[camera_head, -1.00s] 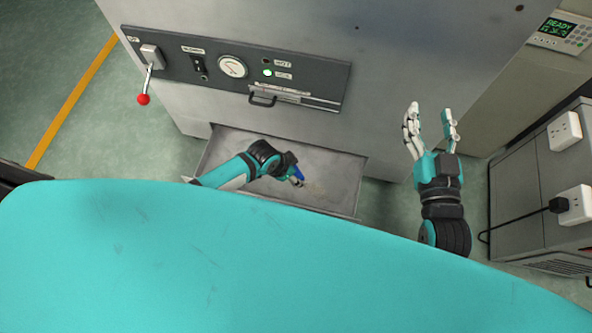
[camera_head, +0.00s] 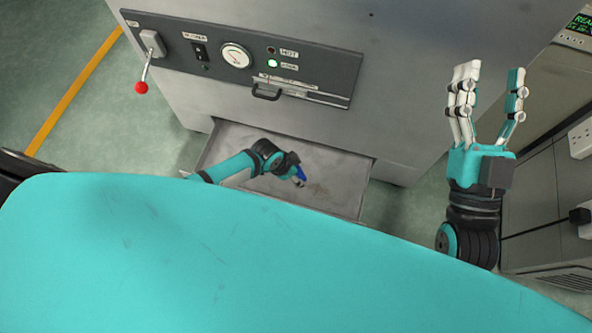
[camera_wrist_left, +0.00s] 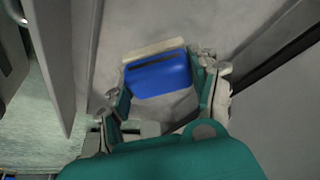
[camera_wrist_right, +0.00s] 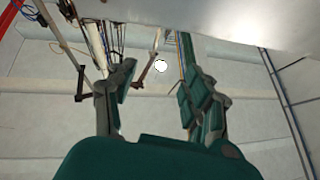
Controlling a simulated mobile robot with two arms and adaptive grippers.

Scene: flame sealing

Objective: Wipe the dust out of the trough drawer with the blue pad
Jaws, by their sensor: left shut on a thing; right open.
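The trough drawer (camera_head: 330,200) is pulled out at the foot of the grey machine, and its floor is bare metal. A faint brownish dust patch (camera_head: 318,189) shows on the floor, right of the pad. My left gripper (camera_head: 298,178) reaches down into the drawer and is shut on the blue pad (camera_head: 301,172). In the left wrist view the blue pad (camera_wrist_left: 158,76) sits between the fingers, with a pale strip along its far edge. Whether the pad touches the drawer floor is hard to tell. My right gripper (camera_head: 490,90) is raised, open and empty, right of the machine.
The machine's control panel (camera_head: 240,57) has a red-knobbed lever (camera_head: 141,87), a gauge and a small handle (camera_head: 266,94). A grey cabinet with sockets (camera_head: 581,140) stands at the right. My turquoise body hides the near area.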

